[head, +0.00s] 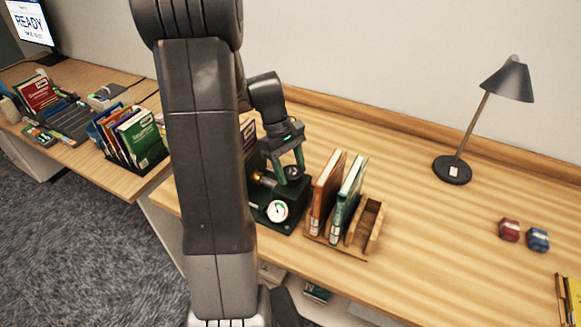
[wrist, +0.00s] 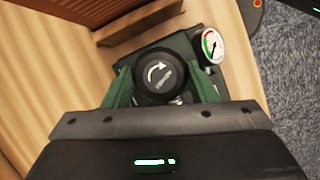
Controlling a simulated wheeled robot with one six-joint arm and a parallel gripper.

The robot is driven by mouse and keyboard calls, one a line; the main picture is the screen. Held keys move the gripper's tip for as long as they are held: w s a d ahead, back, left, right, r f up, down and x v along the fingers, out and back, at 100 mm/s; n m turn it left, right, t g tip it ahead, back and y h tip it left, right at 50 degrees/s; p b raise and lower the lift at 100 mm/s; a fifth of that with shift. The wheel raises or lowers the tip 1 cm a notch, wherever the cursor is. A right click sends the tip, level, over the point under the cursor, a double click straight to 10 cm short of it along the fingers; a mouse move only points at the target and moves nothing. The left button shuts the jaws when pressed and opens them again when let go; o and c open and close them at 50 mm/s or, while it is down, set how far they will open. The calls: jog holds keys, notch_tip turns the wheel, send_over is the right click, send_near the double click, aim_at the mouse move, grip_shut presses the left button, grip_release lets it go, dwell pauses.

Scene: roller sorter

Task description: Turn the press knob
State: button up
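The press knob (wrist: 158,80) is a round black knob with a white curved arrow on its face. It sits on a dark green press (head: 275,222) on the wooden desk. The press has a round white dial gauge (head: 277,211), also seen in the wrist view (wrist: 212,46). My gripper (head: 289,166) points down over the knob. In the wrist view, its green fingers (wrist: 160,78) stand on either side of the knob, apart, with narrow gaps showing. In the head view, the knob (head: 292,172) shows partly between the fingers. My arm hides part of the press's left side.
A wooden book rack (head: 366,226) with several books stands just right of the press. A dark lamp (head: 452,169) and red (head: 509,230) and blue (head: 538,239) small items are farther right. The desk between is clear. Another book holder (head: 133,145) stands left.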

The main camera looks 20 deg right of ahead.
jog(key=m, duration=0.1)
jog(key=m+y+p, duration=0.1)
jog(key=m, duration=0.1)
jog(key=shift+d+r+m, duration=0.1)
jog(key=shift+d+m, duration=0.05)
jog(key=shift+m, duration=0.15)
jog(key=shift+m+y+p, duration=0.45)
jog(key=shift+m+y, duration=0.35)
jog(key=shift+m, duration=1)
jog(key=o, duration=1)
jog(key=shift+w, duration=0.1)
jog(key=b+v, duration=0.1)
jog(key=v, duration=1.2)
jog(key=shift+w+d+r, duration=0.15)
jog(key=shift+r, duration=0.1)
